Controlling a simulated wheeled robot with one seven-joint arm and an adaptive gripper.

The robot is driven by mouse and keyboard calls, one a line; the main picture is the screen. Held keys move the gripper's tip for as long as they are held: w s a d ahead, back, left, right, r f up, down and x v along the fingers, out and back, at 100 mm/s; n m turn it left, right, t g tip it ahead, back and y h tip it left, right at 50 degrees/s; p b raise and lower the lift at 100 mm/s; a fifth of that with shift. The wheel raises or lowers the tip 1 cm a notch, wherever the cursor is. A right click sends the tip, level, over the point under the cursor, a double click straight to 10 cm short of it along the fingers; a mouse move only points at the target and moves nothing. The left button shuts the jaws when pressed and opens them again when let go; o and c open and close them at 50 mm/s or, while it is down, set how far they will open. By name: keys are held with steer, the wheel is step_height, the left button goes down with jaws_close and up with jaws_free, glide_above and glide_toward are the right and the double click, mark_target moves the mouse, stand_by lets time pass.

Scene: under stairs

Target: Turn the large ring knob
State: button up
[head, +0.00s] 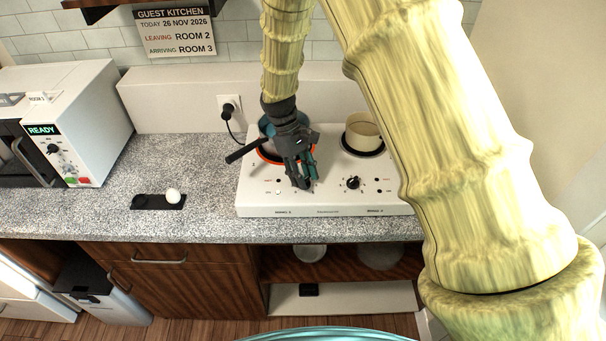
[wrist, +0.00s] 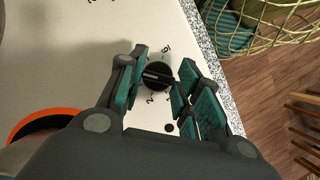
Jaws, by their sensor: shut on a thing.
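The hob (head: 324,198) is a white two-ring unit on the counter, with a knob at the front for each ring. My gripper (head: 303,184) reaches down to the left knob, by the glowing orange ring, and hides it in the head view. In the wrist view this black round knob (wrist: 157,76) sits between the teal-padded fingers of my gripper (wrist: 160,86), which is shut on it. A pale line crosses its face, and printed numbers stand around it. The right knob (head: 352,183) is black and clear of my gripper.
A pan with a dark handle (head: 243,151) stands on the left ring, close behind my gripper. A cream pot (head: 362,133) stands on the right ring. A white microwave (head: 85,130) is at the left.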

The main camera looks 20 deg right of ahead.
steer(key=m, duration=0.2)
steer(key=m+y, duration=0.1)
steer(key=m, duration=0.1)
steer(key=shift+d+m+g+y, duration=0.15)
steer(key=shift+m+g+y, duration=0.15)
steer(key=m+y, duration=0.1)
steer(key=m, duration=0.3)
steer(key=shift+m+y, duration=0.3)
steer(key=shift+y, duration=0.1)
steer(key=m, duration=0.2)
steer(key=m+t+y, duration=0.1)
steer(key=m, duration=0.1)
steer(key=shift+d+y, duration=0.1)
steer(key=shift+y, duration=0.2)
steer(key=shift+s+m+t+y, duration=0.1)
steer(key=shift+m+t+y, duration=0.25)
steer(key=shift+m, duration=0.85)
steer(key=shift+m+t+y, duration=0.25)
steer(key=shift+m+t, duration=0.1)
steer(key=shift+m, duration=0.85)
steer(key=o, duration=1)
steer(key=v, duration=1.2)
